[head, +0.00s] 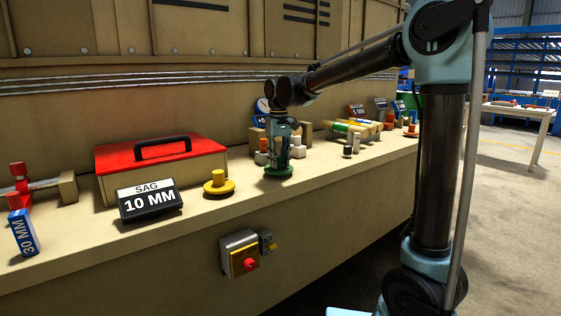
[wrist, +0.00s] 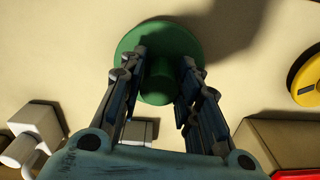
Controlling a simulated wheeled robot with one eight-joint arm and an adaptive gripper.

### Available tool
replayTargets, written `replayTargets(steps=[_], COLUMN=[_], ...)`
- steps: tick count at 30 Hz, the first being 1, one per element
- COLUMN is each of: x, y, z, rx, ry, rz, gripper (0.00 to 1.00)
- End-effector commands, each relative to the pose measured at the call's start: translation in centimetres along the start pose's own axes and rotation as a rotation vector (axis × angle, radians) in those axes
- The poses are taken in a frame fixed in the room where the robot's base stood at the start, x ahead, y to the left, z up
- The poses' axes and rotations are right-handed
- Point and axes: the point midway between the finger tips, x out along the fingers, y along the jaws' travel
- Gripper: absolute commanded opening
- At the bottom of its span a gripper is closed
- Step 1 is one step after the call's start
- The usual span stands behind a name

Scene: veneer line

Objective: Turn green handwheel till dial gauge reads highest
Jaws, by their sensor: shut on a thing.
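The green handwheel (head: 278,173) lies flat on the bench top; in the wrist view its round disc (wrist: 158,34) and raised central hub (wrist: 158,88) show. My gripper (head: 279,160) points down over it, and in the wrist view its fingers (wrist: 161,66) stand on both sides of the hub, shut on it.
A yellow handwheel (head: 219,184) sits to the left, with a black "SAG 10 MM" sign (head: 149,201) and a red-lidded box (head: 160,155) beyond. Small white and grey cylinders (head: 347,151) stand close on the right. A switch box (head: 239,253) is on the bench front.

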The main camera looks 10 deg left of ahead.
Motion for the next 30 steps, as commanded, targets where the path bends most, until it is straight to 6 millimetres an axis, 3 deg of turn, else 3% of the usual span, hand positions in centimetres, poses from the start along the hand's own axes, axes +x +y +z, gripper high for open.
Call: replayTargets(steps=[18, 30], x=[-0.02, -0.03], y=[0.27, 0.29], z=[-0.07, -0.11], rx=[-0.373, -0.438], ry=[0.0, 0.001], rz=[0.002, 0.002], gripper=[0.07, 0.07])
